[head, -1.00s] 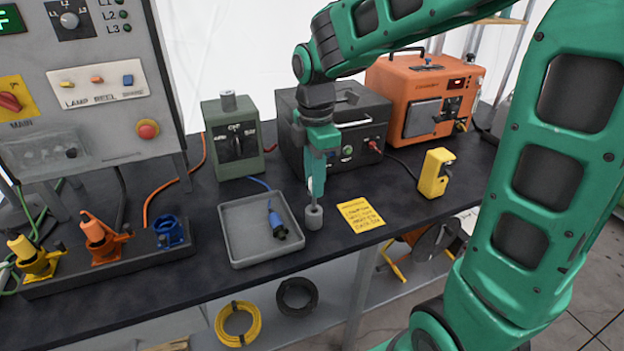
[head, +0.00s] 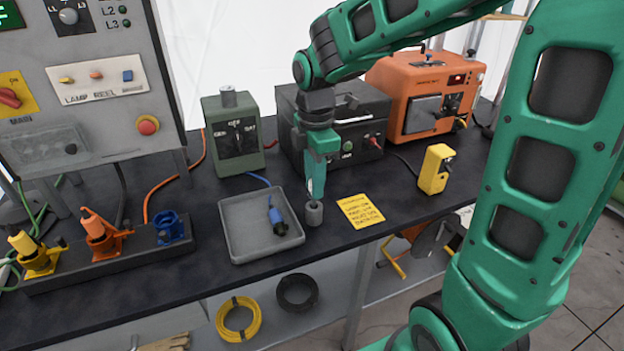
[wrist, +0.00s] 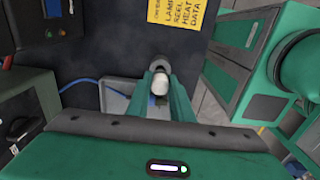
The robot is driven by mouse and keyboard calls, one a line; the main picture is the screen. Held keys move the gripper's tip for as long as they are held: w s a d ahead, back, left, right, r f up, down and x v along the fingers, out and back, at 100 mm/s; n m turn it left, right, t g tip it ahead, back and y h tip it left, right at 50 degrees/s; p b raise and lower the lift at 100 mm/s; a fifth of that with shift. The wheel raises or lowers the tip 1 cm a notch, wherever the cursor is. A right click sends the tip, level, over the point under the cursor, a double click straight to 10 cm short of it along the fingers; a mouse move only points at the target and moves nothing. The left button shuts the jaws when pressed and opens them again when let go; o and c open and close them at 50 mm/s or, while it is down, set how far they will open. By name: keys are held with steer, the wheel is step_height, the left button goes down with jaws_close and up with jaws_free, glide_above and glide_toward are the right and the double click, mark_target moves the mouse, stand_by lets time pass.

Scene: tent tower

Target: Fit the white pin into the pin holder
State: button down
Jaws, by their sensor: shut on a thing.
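The white pin (wrist: 160,83) shows between my gripper's fingers in the wrist view, its pale rounded end toward the camera. My gripper (head: 316,194) is shut on it, fingers pointing down. The pin holder, a short grey cylinder (head: 314,212), stands on the dark bench just right of the grey tray, directly under the fingertips. In the wrist view the holder's rim and dark opening (wrist: 160,65) show just beyond the pin. The fingers hide the pin in the head view. I cannot tell whether its lower end is inside the opening.
The grey tray (head: 233,248) holds a blue connector (head: 276,222) close left of the holder. A yellow note (head: 360,211) lies close right. A dark box (head: 340,125) and a green switch box (head: 232,140) stand behind. A yellow device (head: 436,169) stands further right.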

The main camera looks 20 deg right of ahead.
steer(key=shift+f, duration=1.7)
steer(key=c, duration=1.5)
jaws_free()
step_height(320, 180, up, 11)
steer(key=shift+f, duration=0.15)
steer(key=s+d+f+m, duration=0.2)
steer(key=s+d+m, duration=0.3)
steer(key=s+m, duration=0.2)
steer(key=s+d+f+m, duration=0.2)
steer(key=s+d+m, duration=0.4)
steer(key=s+m, duration=0.2)
steer(key=s+d+f+m, duration=0.2)
steer(key=s+d+m, duration=0.4)
steer(key=s+m, duration=0.2)
steer(key=shift+s+d+f+m, duration=0.1)
steer(key=shift+s+f+m, duration=0.05)
steer(key=shift+m, duration=0.55)
